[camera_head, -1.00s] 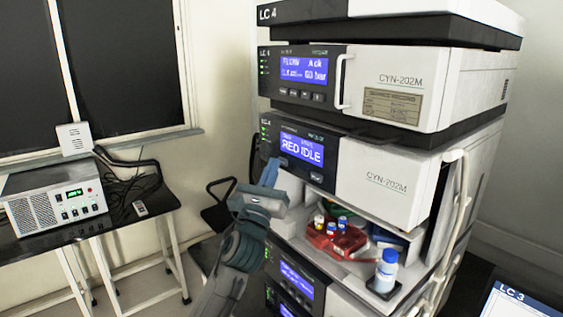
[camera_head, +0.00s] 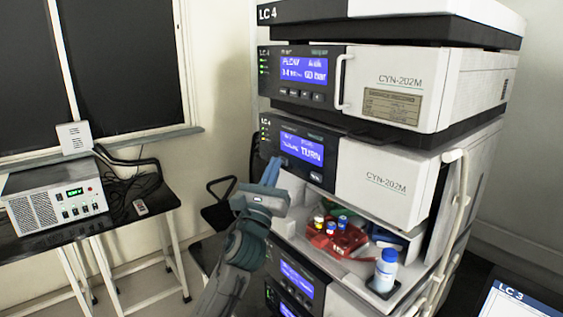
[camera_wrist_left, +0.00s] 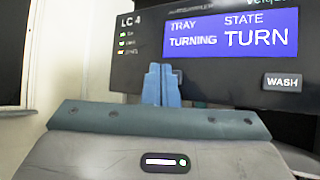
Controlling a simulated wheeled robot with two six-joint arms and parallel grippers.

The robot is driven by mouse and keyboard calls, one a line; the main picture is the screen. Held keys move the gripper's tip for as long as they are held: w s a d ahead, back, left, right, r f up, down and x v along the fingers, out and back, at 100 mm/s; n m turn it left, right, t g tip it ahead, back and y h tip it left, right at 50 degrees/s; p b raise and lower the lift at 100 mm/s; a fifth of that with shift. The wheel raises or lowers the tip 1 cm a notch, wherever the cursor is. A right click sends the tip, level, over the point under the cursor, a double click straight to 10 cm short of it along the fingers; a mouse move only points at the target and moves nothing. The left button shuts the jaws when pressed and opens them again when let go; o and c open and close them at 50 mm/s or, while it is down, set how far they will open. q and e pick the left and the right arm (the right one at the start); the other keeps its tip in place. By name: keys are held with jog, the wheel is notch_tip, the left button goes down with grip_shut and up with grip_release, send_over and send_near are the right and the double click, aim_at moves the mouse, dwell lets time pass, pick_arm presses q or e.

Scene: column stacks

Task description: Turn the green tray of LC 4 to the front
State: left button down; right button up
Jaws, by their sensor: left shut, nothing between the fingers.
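The LC 4 stack (camera_head: 395,180) has a module whose blue screen (camera_head: 302,149) reads TURN. In the left wrist view the same screen (camera_wrist_left: 232,35) reads "TRAY TURNING, STATE TURN". My left gripper (camera_head: 271,166) is shut and empty, its blue fingertips at the panel just below and left of that screen. In the left wrist view the fingers (camera_wrist_left: 161,76) hide the panel part behind them; I cannot tell whether they touch it. A red tray (camera_head: 336,240) with several small vials shows in the open bay below. No green tray is visible. My right gripper is not in view.
A WASH button (camera_wrist_left: 282,82) sits right of the fingers. A white bottle with a blue cap (camera_head: 386,268) stands at the bay's front right. A table with a grey instrument (camera_head: 56,208) is at left.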

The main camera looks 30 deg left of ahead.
pick_arm(q)
jog(key=shift+s+a, duration=0.3)
jog(key=shift+s, duration=0.35)
jog(key=s, duration=0.1)
jog(key=s+a+b, duration=0.1)
jog(key=s, duration=0.1)
jog(key=s+a, duration=0.1)
jog(key=shift+s, duration=0.3)
jog(key=shift+f, duration=0.1)
dwell(5.0)
